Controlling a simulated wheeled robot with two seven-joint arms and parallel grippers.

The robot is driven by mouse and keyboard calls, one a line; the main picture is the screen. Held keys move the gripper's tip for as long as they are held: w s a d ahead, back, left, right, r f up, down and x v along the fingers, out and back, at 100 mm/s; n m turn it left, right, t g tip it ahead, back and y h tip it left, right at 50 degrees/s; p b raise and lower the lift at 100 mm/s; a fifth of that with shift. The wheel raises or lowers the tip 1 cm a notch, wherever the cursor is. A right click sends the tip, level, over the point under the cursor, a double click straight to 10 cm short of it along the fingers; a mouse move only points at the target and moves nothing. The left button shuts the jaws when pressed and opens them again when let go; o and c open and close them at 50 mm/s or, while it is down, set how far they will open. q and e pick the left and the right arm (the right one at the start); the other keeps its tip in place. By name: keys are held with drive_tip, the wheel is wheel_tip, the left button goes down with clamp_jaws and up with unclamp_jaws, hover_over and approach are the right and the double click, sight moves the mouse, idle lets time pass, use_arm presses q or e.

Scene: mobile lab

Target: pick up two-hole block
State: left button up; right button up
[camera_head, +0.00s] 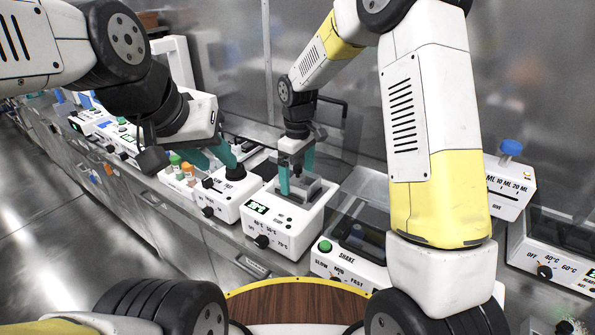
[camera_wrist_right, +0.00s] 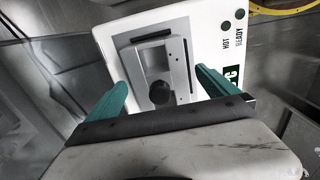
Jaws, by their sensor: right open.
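In the right wrist view, a grey metal block (camera_wrist_right: 158,74) sits in the recessed top of a white heater (camera_wrist_right: 205,22). One dark round hole shows near its lower end; a second hole is not clear. My right gripper (camera_wrist_right: 160,88) is open, its teal fingers on either side of the block and apart from it. In the head view, the right gripper (camera_head: 297,172) points down over the heater (camera_head: 284,228), and its fingers partly hide the block. My left gripper (camera_head: 212,156) is open, with nothing seen between its teal fingers, above a white device further left.
The shaker (camera_head: 345,265) stands right of the heater, near my right arm. A white device with a blue cap (camera_head: 510,147) and another heater (camera_head: 550,262) are at the far right. Orange and green-capped items (camera_head: 187,168) lie near the left gripper. A wall backs the bench.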

drive_tip(key=shift+f, duration=0.3)
drive_tip(key=shift+r, duration=0.1)
clamp_jaws()
